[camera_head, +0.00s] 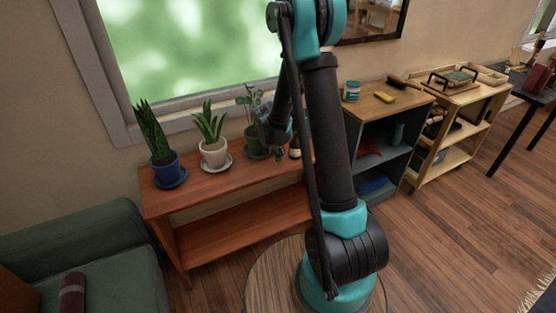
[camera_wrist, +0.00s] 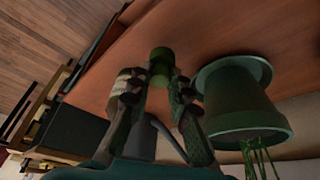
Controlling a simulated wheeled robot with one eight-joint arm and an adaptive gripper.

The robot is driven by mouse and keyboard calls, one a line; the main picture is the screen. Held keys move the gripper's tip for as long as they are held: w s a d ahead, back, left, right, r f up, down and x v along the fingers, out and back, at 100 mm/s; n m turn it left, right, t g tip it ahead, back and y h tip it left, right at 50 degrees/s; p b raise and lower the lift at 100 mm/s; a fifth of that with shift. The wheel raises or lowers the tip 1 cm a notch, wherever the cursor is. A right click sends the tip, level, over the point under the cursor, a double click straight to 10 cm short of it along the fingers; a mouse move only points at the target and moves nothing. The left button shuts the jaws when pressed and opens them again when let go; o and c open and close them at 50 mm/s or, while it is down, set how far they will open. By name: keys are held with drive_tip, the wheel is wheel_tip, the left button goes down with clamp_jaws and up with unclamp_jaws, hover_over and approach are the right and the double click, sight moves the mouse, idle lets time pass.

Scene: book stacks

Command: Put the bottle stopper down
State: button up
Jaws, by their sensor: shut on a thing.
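The bottle stopper (camera_wrist: 161,58) is a small green, round-topped piece between my fingertips in the wrist view. My gripper (camera_wrist: 160,80) is shut on it, with a dark finger on each side. In the head view my gripper (camera_head: 277,146) hangs over the right part of the reddish wooden shelf unit (camera_head: 240,182), in front of the plant in the green pot. A small dark bottle with a pale label (camera_head: 295,148) stands just right of the gripper, partly hidden by my arm. Whether the stopper touches the wood is unclear.
The green pot (camera_wrist: 238,100) on its saucer is close beside my right finger in the wrist view. A white pot (camera_head: 214,153) and a blue pot (camera_head: 167,170) stand further left. Bare wood shows along the shelf's front. A grey shelf (camera_head: 372,107) stands to the right.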

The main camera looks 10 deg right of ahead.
sight(278, 158)
drive_tip(key=shift+f, duration=1.95)
drive_tip(key=shift+f, duration=0.1)
drive_tip(key=o, duration=0.7)
drive_tip(key=shift+o, duration=0.2)
drive_tip(key=v, duration=1.2)
drive_tip(key=s+d+r+n+y, duration=0.1)
drive_tip(key=s+d+n, duration=0.2)
drive_tip(key=s, duration=1)
drive_tip(key=s+d+r+n+y, duration=0.1)
drive_tip(key=s+d+n, duration=0.3)
drive_tip(key=s, duration=0.9)
drive_tip(key=shift+s+r+y, duration=0.15)
drive_tip(key=shift+y, duration=0.25)
